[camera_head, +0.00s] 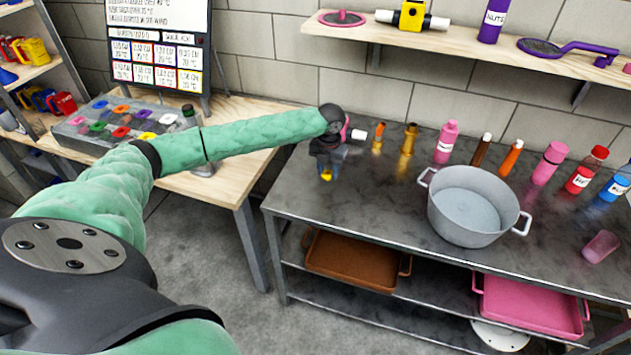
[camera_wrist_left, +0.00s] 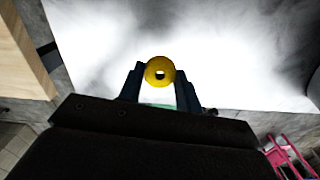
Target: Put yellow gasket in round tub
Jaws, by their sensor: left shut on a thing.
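The yellow gasket (camera_wrist_left: 160,71) is a small ring with a hole in its middle. It sits between the two dark fingertips of my left gripper (camera_wrist_left: 160,84), which is shut on it. In the head view the gripper (camera_head: 326,172) points down above the left end of the metal table, with the yellow gasket (camera_head: 326,176) at its tip. My right gripper does not show.
Several bottles, such as a pink one (camera_head: 446,142), stand behind the tub on the metal table (camera_head: 385,205). A pink cup (camera_head: 600,246) lies to its right. A wooden shelf (camera_head: 470,40) hangs above. The tabletop between gripper and tub is clear.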

